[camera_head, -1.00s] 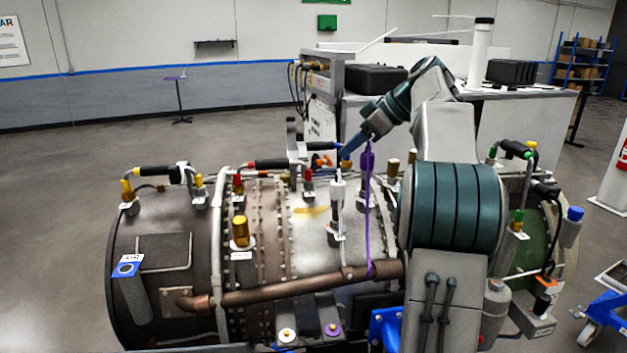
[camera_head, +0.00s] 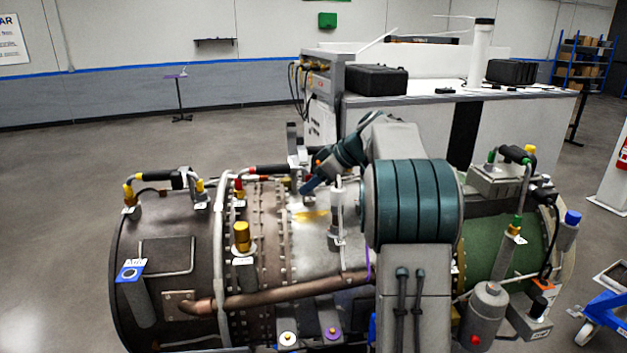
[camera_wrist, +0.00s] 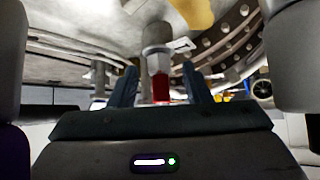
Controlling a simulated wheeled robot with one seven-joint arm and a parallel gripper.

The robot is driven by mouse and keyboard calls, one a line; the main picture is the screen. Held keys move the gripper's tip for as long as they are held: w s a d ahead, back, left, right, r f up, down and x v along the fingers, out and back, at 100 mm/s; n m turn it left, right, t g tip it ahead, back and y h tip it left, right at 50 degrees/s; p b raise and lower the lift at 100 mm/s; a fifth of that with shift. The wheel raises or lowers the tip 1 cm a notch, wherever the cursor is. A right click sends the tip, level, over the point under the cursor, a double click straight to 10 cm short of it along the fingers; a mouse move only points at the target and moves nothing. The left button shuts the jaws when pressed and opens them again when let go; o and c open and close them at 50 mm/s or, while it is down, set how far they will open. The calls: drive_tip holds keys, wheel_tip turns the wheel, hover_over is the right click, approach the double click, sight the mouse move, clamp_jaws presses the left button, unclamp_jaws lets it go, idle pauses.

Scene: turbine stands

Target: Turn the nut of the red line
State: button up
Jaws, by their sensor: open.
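The red line (camera_head: 268,169), with a black sleeve along its top, spans the upper casing of the turbine in the head view. Its left end has a red fitting (camera_head: 239,190). My gripper (camera_head: 307,187) is at its right end, and my arm partly hides that end. In the wrist view my gripper (camera_wrist: 160,70) is open, with one dark finger on each side of a red nut (camera_wrist: 160,89). The nut sits in line with a pale metal fitting. A gap shows between each finger and the nut; I cannot tell their exact depth.
The turbine casing (camera_head: 165,254) carries a yellow-ended line (camera_head: 165,180) at left and a green-ended line (camera_head: 518,154) at right. A copper pipe (camera_head: 270,293) crosses its front. A bench with black cases (camera_head: 375,80) stands behind.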

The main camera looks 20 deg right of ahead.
drive_tip(key=shift+c, duration=0.3)
clamp_jaws()
drive_tip(key=shift+f+b, duration=0.1)
drive_tip(key=shift+b, duration=0.35)
